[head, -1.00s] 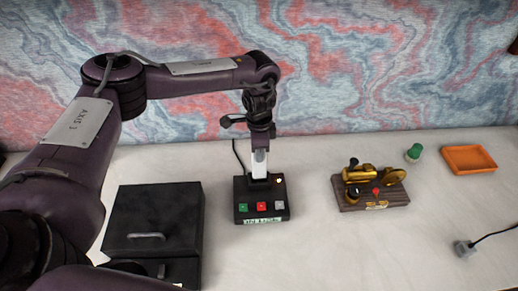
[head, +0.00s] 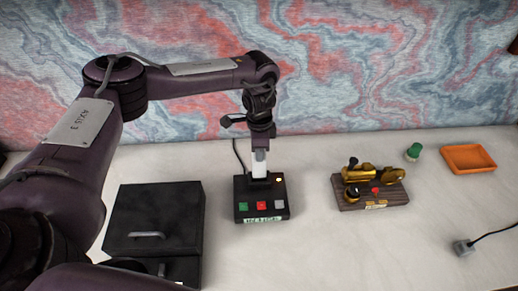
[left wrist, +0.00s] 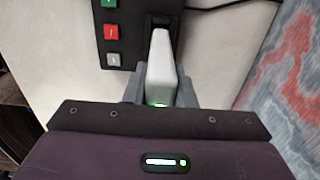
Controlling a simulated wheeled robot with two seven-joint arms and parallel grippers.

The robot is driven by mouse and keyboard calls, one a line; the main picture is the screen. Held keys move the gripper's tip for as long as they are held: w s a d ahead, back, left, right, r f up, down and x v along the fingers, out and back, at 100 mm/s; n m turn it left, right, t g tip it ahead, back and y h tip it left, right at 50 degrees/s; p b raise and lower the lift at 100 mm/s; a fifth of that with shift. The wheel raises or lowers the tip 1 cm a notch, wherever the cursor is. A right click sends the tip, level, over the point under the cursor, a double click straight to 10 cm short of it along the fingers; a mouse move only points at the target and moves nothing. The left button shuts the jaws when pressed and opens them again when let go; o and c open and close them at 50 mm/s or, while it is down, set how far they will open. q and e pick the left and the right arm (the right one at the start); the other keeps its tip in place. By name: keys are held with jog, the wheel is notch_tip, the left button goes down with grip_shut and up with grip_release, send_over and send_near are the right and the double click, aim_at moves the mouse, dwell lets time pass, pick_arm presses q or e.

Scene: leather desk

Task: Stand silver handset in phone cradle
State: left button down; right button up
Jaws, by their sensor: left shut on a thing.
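The silver handset (head: 259,164) stands upright at the back of the black phone cradle (head: 242,212), its lower end at or in the raised holder. I cannot tell how deep it sits. My left gripper (head: 260,146) is above the cradle and shut on the handset's upper part. In the left wrist view the handset (left wrist: 162,75) lies between the fingers of my left gripper (left wrist: 160,92), and its far end meets the dark slot of the cradle (left wrist: 125,57). Green, red and grey buttons are on the cradle's front. My right gripper is out of view.
A black box with a handle (head: 155,215) stands left of the cradle. A brass device on a wooden base (head: 372,190), a green knob (head: 413,152) and an orange tray (head: 468,158) are to the right. A grey plug with a cord (head: 464,248) lies front right. The patterned wall is behind.

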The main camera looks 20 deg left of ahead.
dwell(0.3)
pick_arm(q)
jog(key=shift+f+b, duration=0.85)
jog(key=shift+f, duration=1.2)
jog(key=c, duration=1.1)
grip_release()
jog(key=shift+r, duration=0.1)
jog(key=shift+r, duration=0.3)
notch_tip(320, 180, up, 6)
jog(key=shift+f+b, duration=0.1)
jog(key=shift+b, duration=0.35)
jog(key=shift+r, duration=0.7)
